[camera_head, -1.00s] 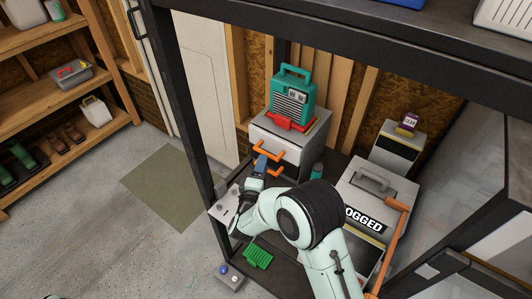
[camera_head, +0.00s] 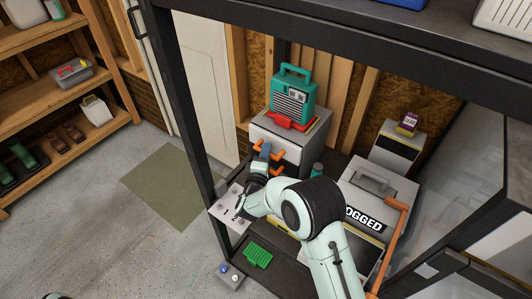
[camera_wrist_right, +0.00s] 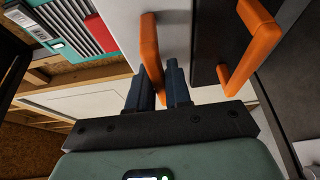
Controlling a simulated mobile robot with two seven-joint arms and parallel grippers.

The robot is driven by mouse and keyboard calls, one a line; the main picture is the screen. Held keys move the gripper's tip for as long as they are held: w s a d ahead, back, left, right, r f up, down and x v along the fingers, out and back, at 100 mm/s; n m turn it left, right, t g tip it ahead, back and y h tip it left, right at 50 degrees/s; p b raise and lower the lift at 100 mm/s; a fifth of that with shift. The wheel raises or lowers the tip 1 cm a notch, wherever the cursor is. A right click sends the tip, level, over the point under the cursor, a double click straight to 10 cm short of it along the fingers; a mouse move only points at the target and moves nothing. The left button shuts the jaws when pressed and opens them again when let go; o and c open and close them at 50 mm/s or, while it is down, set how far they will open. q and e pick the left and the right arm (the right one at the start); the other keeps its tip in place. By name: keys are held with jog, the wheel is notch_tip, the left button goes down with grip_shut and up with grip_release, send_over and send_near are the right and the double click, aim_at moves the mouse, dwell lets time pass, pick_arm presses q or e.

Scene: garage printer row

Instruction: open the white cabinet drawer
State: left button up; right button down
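The white cabinet (camera_head: 268,140) stands on the dark bench at the back. It has two orange handles, one above the other, and its drawers look shut in the head view. In the right wrist view the upper handle (camera_wrist_right: 149,45) reaches down to the gap between the blue fingers of my right gripper (camera_wrist_right: 160,78). The fingers are apart; contact with the handle cannot be made out. In the head view my right gripper (camera_head: 263,153) is at the cabinet's front. The lower handle (camera_wrist_right: 250,50) is to its right in the wrist view. My left gripper is out of view.
A teal radio (camera_head: 293,98) and a red item (camera_head: 292,122) sit on the cabinet. A grey machine (camera_head: 375,195) with an orange bar stands right. A green tray (camera_head: 258,255) and a white plate (camera_head: 228,210) lie in front. A dark rack post stands left.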

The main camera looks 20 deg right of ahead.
jog(key=s+a+p, duration=0.2)
jog(key=s+a, duration=0.4)
jog(key=a, duration=0.5)
jog(key=shift+s+a, duration=0.3)
jog(key=shift+s, duration=0.05)
jog(key=c, duration=1.1)
grip_release()
jog(key=shift+c, duration=0.2)
jog(key=shift+s, duration=0.1)
jog(key=v, duration=1.3)
jog(key=shift+b, duration=0.35)
jog(key=shift+s+a, duration=0.1)
jog(key=shift+a, duration=0.05)
